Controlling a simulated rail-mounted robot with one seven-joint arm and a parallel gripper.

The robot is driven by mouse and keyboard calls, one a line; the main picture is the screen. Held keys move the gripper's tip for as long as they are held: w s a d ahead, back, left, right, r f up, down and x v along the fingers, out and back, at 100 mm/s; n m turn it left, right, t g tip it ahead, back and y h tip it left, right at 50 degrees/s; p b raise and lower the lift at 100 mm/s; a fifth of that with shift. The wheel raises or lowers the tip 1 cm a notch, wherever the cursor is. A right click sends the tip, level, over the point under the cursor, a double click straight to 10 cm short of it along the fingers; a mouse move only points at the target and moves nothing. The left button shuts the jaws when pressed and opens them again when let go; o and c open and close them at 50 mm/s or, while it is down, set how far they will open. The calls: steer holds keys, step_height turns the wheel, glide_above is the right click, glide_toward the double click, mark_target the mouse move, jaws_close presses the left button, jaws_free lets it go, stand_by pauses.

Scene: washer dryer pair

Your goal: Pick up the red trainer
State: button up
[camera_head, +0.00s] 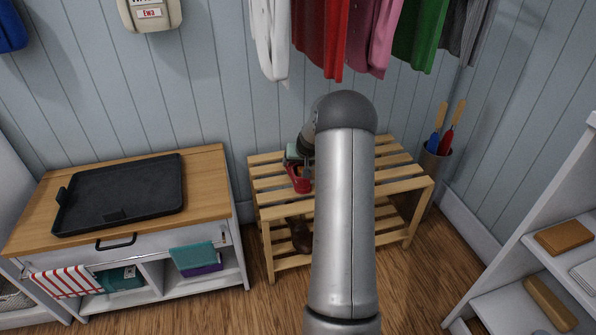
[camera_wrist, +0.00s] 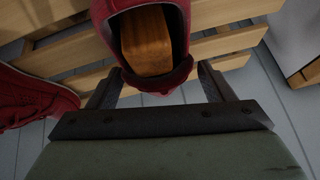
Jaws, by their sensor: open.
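A red trainer (camera_wrist: 182,72) shows in the wrist view with its heel toward my gripper (camera_wrist: 159,78). A brown, wooden-looking piece (camera_wrist: 146,40) shows inside its opening. My gripper is open, one finger on each side of the heel; I cannot tell whether either finger touches it. A second red shoe (camera_wrist: 35,97) lies to the left, outside the fingers. In the head view, red footwear (camera_head: 299,180) shows on the top of the slatted wooden rack (camera_head: 270,183), just below my gripper (camera_head: 297,163). My arm hides part of the rack there.
A dark boot-like item (camera_head: 299,236) sits on the rack's lower shelf. Clothes (camera_head: 320,35) hang above the rack. A cabinet with a black tray (camera_head: 120,195) stands left.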

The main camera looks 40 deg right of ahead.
steer(key=c, duration=1.1)
steer(key=shift+r, duration=0.1)
steer(key=shift+c, duration=0.2)
